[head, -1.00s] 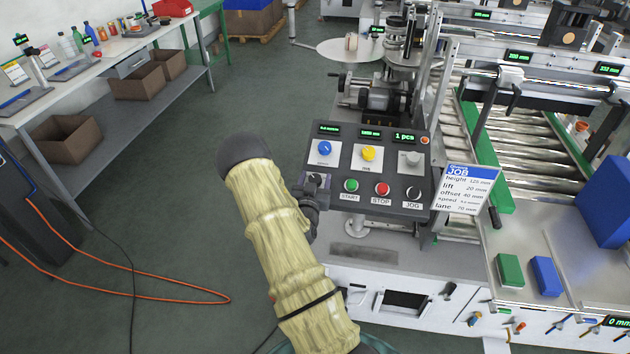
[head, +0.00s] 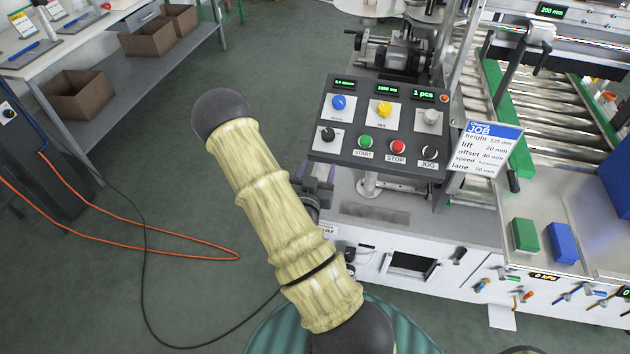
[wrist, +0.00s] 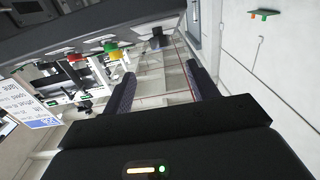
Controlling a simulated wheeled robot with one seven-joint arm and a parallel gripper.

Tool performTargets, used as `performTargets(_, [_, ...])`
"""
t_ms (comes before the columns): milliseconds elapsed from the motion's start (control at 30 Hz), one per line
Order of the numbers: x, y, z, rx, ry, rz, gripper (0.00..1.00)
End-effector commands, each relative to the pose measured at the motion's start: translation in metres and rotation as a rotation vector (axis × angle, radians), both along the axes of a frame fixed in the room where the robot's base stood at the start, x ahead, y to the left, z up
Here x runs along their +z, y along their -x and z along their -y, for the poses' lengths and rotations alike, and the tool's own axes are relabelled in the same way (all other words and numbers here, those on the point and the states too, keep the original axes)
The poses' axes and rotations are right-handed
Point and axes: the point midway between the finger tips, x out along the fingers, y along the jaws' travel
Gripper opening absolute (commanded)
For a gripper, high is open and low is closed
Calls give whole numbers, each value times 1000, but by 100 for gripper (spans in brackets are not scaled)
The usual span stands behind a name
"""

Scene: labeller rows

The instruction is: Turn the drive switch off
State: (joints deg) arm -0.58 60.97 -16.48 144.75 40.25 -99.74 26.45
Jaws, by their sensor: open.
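A sloped dark control panel (head: 384,118) stands ahead in the head view. A black knob (head: 328,134) sits at its lower left, left of the green START button (head: 365,142). It looks like the drive switch, but its label and setting are too small to read. My gripper (head: 318,190) is just below the panel's lower left edge, partly hidden by my arm, open and apart from the knob. In the wrist view, the open fingers (wrist: 160,70) have nothing between them. A dark knob (wrist: 157,39) on the panel's underside-facing view lies beyond their tips.
The panel also carries a blue knob (head: 338,102), yellow knob (head: 384,109), grey knob (head: 431,117), red STOP button (head: 398,146) and JOG knob (head: 430,153). A job card (head: 488,148) stands at its right. The machine's white front (head: 365,265) lies below. Open floor is left.

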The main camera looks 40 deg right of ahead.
Motion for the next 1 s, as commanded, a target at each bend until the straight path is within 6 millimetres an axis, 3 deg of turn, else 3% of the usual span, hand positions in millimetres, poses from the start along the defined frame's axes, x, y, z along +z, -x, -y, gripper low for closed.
performTargets(300, [1, 18, -20, 0, -1, -1, 59])
performTargets(833, [0, 17, -20, -1, -4, 0, 59])
performTargets(1000, [0, 11, -21, -13, -78, -22, 59])
